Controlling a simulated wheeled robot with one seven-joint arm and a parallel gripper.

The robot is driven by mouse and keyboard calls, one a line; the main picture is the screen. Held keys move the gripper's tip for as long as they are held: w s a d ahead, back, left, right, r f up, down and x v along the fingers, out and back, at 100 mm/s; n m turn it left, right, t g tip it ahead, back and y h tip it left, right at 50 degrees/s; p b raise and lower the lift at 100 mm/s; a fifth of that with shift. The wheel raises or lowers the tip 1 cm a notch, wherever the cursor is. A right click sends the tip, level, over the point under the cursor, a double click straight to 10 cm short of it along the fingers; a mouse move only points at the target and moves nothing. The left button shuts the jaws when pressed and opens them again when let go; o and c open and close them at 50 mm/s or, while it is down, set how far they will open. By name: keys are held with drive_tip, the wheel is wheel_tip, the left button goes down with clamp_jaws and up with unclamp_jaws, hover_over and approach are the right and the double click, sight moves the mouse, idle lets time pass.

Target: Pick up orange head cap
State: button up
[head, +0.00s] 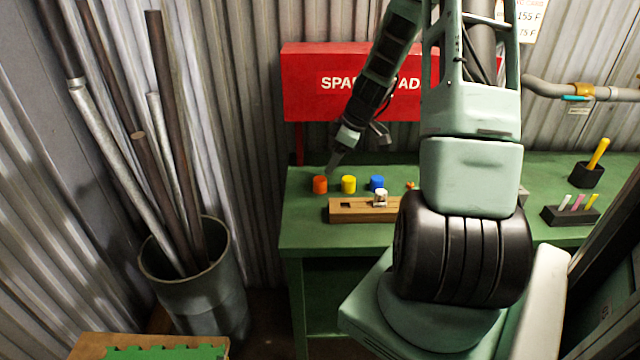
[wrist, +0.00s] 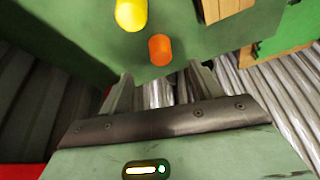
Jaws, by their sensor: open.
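The orange head cap (head: 320,184) stands on the green bench (head: 300,215) near its left edge. In the wrist view the orange cap (wrist: 160,49) lies just beyond the fingertips, roughly centred between them and not gripped. My gripper (head: 334,164) is above the bench, a little right of the orange cap. In the wrist view my gripper (wrist: 163,76) has its two fingers spread apart with nothing between them.
A yellow cap (head: 348,184) stands close to the right of the orange one, then a blue cap (head: 377,183).

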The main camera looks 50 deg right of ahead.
sight(320, 179)
drive_tip(key=x, duration=0.3)
drive_tip(key=shift+w+f, duration=0.1)
drive_tip(key=shift+f, duration=0.05)
drive_tip(key=shift+w+a+p+x, duration=0.15)
drive_tip(key=shift+p+x, duration=0.2)
drive_tip(key=shift+x, duration=1)
drive_tip(key=shift+w+a+p+x, duration=0.15)
drive_tip(key=shift+p+x, duration=0.15)
drive_tip(key=shift+x, duration=1.05)
drive_tip(key=c, duration=1.1)
